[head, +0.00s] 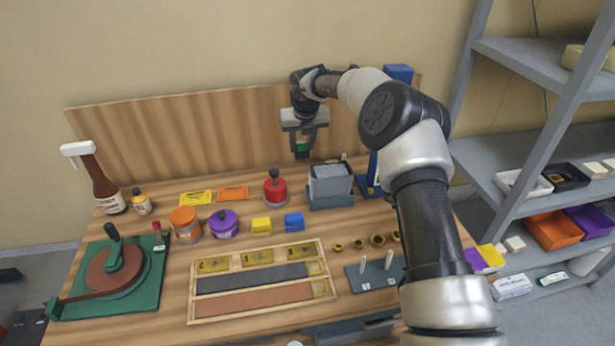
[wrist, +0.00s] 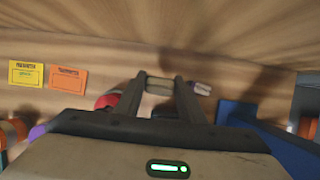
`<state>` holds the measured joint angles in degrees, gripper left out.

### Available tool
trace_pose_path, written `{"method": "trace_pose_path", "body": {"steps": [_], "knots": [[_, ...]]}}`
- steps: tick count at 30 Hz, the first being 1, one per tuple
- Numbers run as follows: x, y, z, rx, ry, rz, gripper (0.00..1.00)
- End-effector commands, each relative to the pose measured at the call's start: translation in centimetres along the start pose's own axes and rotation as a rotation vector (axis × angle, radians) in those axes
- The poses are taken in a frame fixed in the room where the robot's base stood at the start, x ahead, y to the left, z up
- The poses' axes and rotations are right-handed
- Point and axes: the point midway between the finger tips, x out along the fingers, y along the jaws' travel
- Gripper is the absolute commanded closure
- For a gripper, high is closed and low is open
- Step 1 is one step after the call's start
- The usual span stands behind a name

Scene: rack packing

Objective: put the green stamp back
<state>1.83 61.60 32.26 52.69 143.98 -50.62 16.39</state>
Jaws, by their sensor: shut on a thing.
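My gripper (head: 302,152) is raised over the back of the table, in front of the wooden back panel. It is shut on a small green piece, which I take for the green stamp (head: 302,146); the fingers hide most of it. In the wrist view, my gripper's fingers (wrist: 160,84) have a tan-looking piece between their tips, and no clear green shows there. A red stamp with a dark knob handle (head: 275,187) stands upright on the table, below and left of my gripper. Its red part shows in the wrist view (wrist: 107,101).
A grey box (head: 330,187) stands below right of my gripper, with a blue holder (head: 369,180) beside it. Yellow and orange cards (head: 233,193), jars and small blocks lie left. A wooden tray (head: 328,282) is in front. Shelves (head: 530,135) stand right.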

Motion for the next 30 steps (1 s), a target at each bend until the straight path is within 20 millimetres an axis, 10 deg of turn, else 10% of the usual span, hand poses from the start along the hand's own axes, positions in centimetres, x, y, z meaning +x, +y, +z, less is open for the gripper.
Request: {"method": "trace_pose_path", "body": {"steps": [19, 30], "knots": [[8.2, 0.1, -3.5, -0.002, 0.003, 0.000, 0.79], [8.8, 0.0, -3.7, -0.001, 0.001, 0.001, 0.79]]}}
